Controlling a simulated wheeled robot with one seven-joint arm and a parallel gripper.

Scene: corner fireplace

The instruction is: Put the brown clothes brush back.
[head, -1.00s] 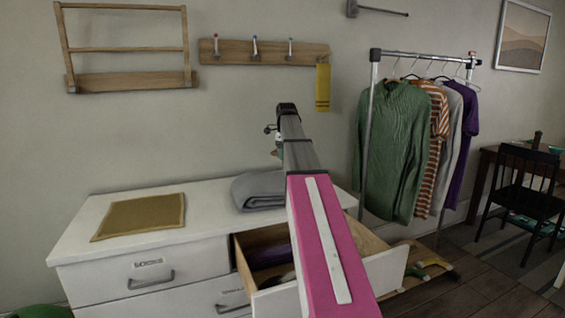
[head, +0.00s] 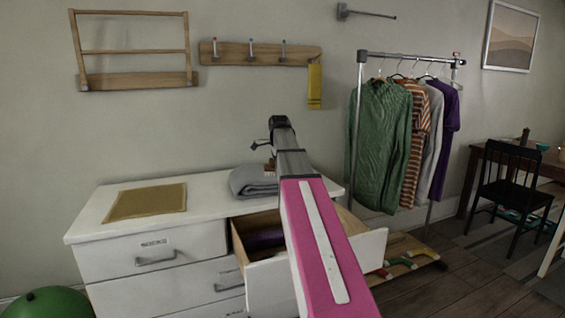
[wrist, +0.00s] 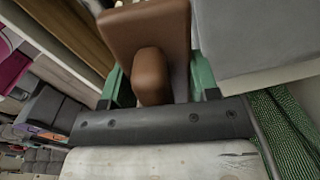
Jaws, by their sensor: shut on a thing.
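The brown clothes brush (wrist: 150,35) fills the top middle of the wrist view, its broad block beyond and a rounded knob or handle closer to the camera. My gripper (wrist: 155,82) is shut on it, with green fingers on either side. In the head view my pink and grey arm reaches over the open drawer towards the wall, and my gripper is mostly hidden behind the arm's end. The brush cannot be made out clearly there.
A white dresser (head: 110,233) has an open drawer (head: 275,285) with a purple item (head: 265,238) inside. On its top lie a tan mat (head: 146,202) and folded grey cloth (head: 250,182). A peg rail (head: 258,52) and clothes rack (head: 356,120) stand behind. A green ball (head: 48,302) is at lower left.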

